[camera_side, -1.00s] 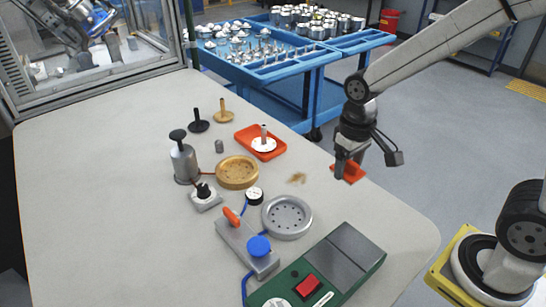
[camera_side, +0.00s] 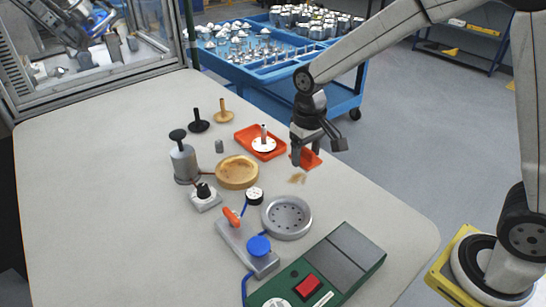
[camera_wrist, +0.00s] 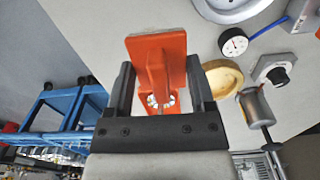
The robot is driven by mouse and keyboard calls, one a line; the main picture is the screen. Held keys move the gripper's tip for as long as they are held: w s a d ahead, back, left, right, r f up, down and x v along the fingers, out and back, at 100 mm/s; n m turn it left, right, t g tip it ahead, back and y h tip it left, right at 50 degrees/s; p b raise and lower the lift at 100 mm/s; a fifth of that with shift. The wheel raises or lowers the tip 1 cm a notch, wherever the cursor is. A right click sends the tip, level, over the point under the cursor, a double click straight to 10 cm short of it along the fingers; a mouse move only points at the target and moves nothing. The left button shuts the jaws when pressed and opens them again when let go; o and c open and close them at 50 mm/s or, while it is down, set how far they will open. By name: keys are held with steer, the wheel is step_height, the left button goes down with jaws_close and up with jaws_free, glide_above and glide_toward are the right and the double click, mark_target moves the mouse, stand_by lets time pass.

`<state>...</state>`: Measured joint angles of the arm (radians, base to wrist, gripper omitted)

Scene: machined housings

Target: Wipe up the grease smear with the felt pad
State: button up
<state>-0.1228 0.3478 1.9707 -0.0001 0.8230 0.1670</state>
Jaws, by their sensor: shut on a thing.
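My gripper (camera_side: 306,150) is shut on the orange-red felt pad (camera_side: 309,160) and holds it above the table's right part. In the wrist view the pad (camera_wrist: 150,48) shows as a flat plate with an upright grip between the two dark fingers of my gripper (camera_wrist: 163,80). The grease smear (camera_side: 297,178) is a small brownish patch on the pale table, just below the pad in the side view. The pad appears apart from the table. The smear cannot be made out in the wrist view.
An orange tray (camera_side: 279,152) with a white spindled disc (camera_side: 264,145) stands left of my gripper. A brass dish (camera_side: 237,185), a grey perforated dish (camera_side: 287,232) and a black-and-white gauge (camera_side: 254,196) stand near the smear. The table (camera_side: 375,205) is clear right of it.

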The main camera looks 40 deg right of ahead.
mark_target(287, 186)
steer(key=shift+w+a+f, duration=0.2)
steer(key=shift+w+a, duration=0.1)
steer(key=shift+w, duration=0.35)
steer(key=shift+w+a+f, duration=0.15)
steer(key=shift+w+a, duration=0.15)
steer(key=shift+w, duration=0.3)
steer(key=shift+w+a+f, duration=0.2)
steer(key=shift+w+a, duration=0.1)
steer(key=shift+w, duration=0.35)
steer(key=shift+f, duration=3.4)
steer(key=shift+d+f, duration=0.45)
steer(key=shift+f, duration=0.2)
steer(key=shift+c, duration=0.5)
steer(key=shift+s+d+f, duration=0.1)
steer(key=shift+d, duration=3.3)
steer(key=shift+a, duration=3.9)
step_height(287, 186, up, 8)
steer(key=shift+r, duration=0.2)
steer(key=shift+d, duration=0.15)
